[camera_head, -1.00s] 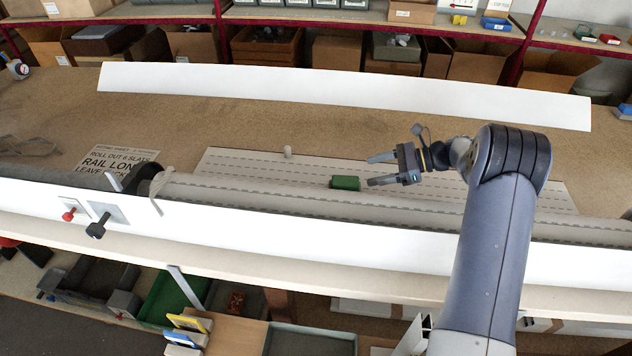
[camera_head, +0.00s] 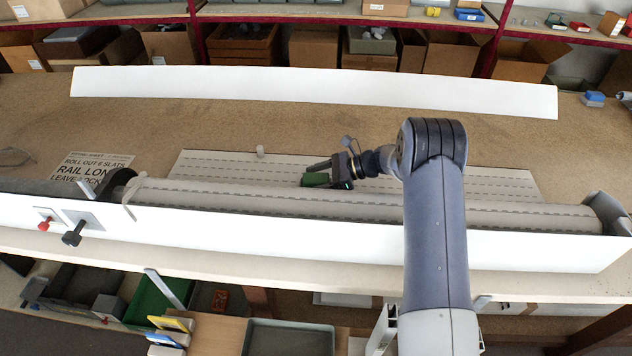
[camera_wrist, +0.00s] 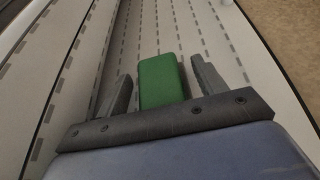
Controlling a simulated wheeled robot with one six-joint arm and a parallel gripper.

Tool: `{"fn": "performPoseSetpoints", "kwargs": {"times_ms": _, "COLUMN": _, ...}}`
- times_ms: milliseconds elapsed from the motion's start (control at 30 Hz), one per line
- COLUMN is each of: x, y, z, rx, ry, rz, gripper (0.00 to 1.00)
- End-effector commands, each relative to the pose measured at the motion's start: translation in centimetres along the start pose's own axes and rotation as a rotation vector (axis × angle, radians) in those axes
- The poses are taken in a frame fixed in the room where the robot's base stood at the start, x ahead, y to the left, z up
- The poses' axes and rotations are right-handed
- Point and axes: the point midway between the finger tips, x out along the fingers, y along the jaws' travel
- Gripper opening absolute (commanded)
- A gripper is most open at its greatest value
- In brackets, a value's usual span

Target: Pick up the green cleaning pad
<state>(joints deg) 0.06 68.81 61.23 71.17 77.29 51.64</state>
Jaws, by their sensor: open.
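The green cleaning pad (camera_head: 314,180) is a small green block on the pale slatted shutter curtain (camera_head: 220,168). My gripper (camera_head: 318,173) is at the pad, coming from the right in the head view, and hides part of it. In the wrist view the pad (camera_wrist: 161,80) stands between the two fingers of my gripper (camera_wrist: 161,88). The fingers are open, with a gap to the pad on each side. The pad's near end is hidden behind the gripper's body.
A rolled slat bundle (camera_head: 250,200) runs along the bench front behind a long white panel (camera_head: 250,238). A printed sheet (camera_head: 95,170) lies at left.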

Motion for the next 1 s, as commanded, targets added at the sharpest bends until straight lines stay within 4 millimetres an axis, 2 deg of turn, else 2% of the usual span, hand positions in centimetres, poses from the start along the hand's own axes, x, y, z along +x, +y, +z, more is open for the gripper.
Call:
{"fn": "performPoseSetpoints", "kwargs": {"times_ms": 100, "x": -0.03, "y": -0.01, "z": -0.05, "rx": 0.0, "ry": 0.0, "rz": 0.0, "gripper": 0.66}}
{"fn": "performPoseSetpoints", "kwargs": {"times_ms": 700, "x": -0.06, "y": 0.0, "z": -0.03, "rx": 0.0, "ry": 0.0, "rz": 0.0, "gripper": 0.17}}
{"fn": "performPoseSetpoints", "kwargs": {"times_ms": 1000, "x": -0.23, "y": -0.03, "z": 0.38, "rx": -0.001, "ry": 0.0, "rz": 0.0, "gripper": 0.17}}
